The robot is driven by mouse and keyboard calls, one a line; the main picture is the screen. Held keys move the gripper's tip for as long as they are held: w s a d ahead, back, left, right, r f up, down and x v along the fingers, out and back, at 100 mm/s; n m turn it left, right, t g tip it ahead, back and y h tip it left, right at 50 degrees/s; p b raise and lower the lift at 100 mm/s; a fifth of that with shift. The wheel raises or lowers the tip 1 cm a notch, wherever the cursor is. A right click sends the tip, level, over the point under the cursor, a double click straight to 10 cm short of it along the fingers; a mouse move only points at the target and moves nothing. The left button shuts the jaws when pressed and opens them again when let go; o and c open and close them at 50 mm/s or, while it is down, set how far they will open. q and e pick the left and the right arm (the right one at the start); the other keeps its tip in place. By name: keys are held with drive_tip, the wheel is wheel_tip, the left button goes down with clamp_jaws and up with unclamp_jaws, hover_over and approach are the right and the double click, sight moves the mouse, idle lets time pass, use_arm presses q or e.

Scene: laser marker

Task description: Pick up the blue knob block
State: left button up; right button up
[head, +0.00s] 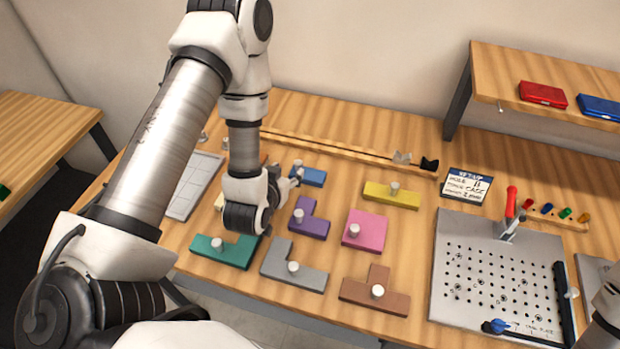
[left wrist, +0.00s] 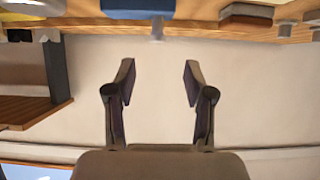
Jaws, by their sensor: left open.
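The blue knob block (head: 314,177) lies on the wooden table behind the purple block, with a light grey knob near its left end. In the left wrist view a blue block (left wrist: 138,9) shows at the top edge, with a grey knob sticking out from it. My left gripper (head: 292,184) is just left of and in front of the blue block in the head view. In the left wrist view its two fingers (left wrist: 156,82) are apart with nothing between them. My right gripper is not in view.
Purple (head: 309,218), pink (head: 371,231), yellow (head: 378,195), green (head: 237,250), grey (head: 308,277) and brown (head: 359,291) knob blocks lie close around. A wooden rail (head: 340,147) runs behind. A perforated plate (head: 455,255) with a red-handled clamp (head: 510,207) is at the right.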

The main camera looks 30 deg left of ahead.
sight(298, 164)
use_arm(q)
drive_tip(key=shift+w+a+f, duration=0.1)
drive_tip(key=shift+w+f, duration=0.1)
drive_tip(key=shift+f, duration=0.4)
drive_tip(key=p+x, duration=0.1)
drive_tip(key=x, duration=0.2)
drive_tip(key=shift+w+a, duration=0.1)
drive_tip(key=shift+a, duration=0.05)
drive_tip(key=p+x, duration=0.1)
drive_tip(key=x, duration=0.1)
drive_tip(key=d+p+x, duration=0.1)
drive_tip(key=x, duration=0.1)
drive_tip(key=shift+w+r, duration=0.1)
drive_tip(key=shift+w, duration=0.2)
drive_tip(key=shift+w+a+f, duration=0.2)
drive_tip(key=shift+w+f, duration=0.1)
drive_tip(key=shift+f, duration=0.1)
drive_tip(key=shift+s+r, duration=0.1)
drive_tip(key=shift+r, duration=0.05)
clamp_jaws()
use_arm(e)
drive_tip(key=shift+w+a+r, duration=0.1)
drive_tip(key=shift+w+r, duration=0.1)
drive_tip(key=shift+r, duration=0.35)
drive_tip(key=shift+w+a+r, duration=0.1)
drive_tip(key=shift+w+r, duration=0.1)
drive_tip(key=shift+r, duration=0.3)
